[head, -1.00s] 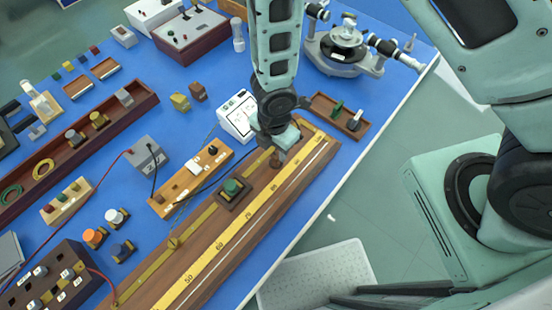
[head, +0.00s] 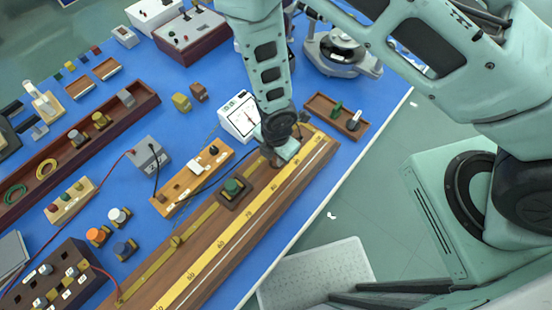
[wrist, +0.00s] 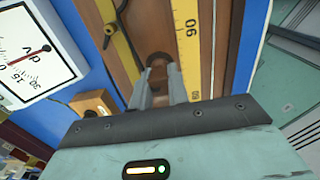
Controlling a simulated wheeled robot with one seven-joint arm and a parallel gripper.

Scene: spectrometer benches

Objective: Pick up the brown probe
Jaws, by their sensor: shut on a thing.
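The brown probe (wrist: 158,62) is a short, round-topped brown piece over the wooden board. In the wrist view it sits between the two grey fingers of my gripper (wrist: 160,82), which is shut on it. In the head view my gripper (head: 277,160) is low over the right part of the long wooden board (head: 222,228) with its yellow scale. There the gripper hides most of the probe. I cannot tell whether the probe still touches the board.
A white dial meter (head: 238,117) stands just left of my gripper. A green-topped block (head: 233,188) sits on the board. A dark cable runs close to the gripper. The blue bench's edge is on the right.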

